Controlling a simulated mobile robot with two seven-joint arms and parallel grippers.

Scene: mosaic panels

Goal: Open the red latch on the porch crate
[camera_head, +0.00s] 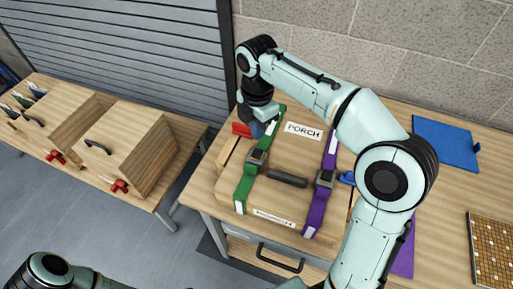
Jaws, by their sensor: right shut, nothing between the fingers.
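The porch crate (318,152) is a wooden box on the table, with a white PORCH label (303,131) on its lid. A green strap (247,185) and a purple strap (318,205) run across it, with a dark handle between them. The red latch (241,129) is at its far left corner. My right gripper (257,129) is shut and empty, pointing down just right of the red latch; I cannot tell if they touch. A blue latch (347,178) shows at the right side. My left gripper is out of view.
Two wooden bins (135,150) with red knobs stand on a bench at the left. A blue mat (444,144), a purple piece (404,254) and a mosaic panel (492,250) lie to the right. A wall and a grey shutter (140,45) stand behind.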

